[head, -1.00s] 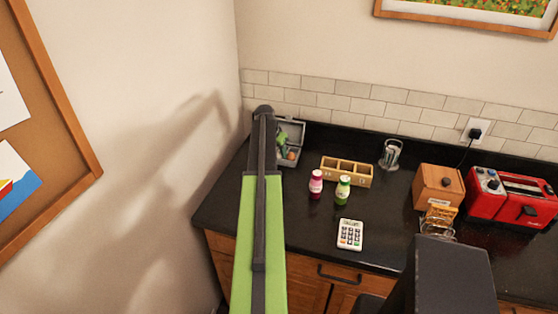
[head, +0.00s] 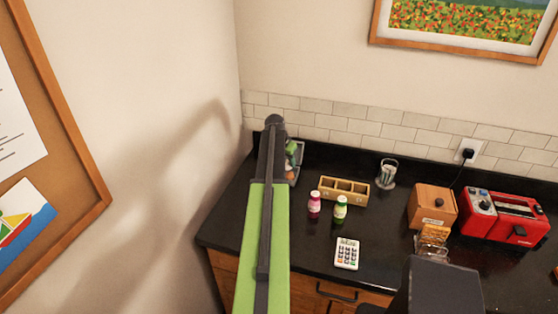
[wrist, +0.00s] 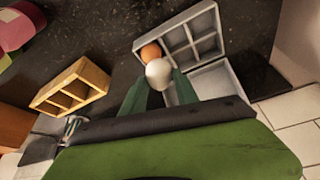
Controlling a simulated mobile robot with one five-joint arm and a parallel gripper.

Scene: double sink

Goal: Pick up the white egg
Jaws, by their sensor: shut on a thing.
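In the wrist view the white egg (wrist: 158,72) sits between the tips of the two green fingers of my gripper (wrist: 160,79), which is shut on it. The egg overlaps the brown egg (wrist: 150,51) and the near corner of the grey compartment box (wrist: 208,13). I cannot tell how high it is above the box or counter. In the head view my arm covers much of the grey box (head: 299,153) at the back left of the counter. The white egg cannot be made out there.
A wooden divided tray (head: 344,191) stands right of the box, with a pink bottle (head: 314,205) and a green bottle (head: 340,209) in front. The left wall is close.

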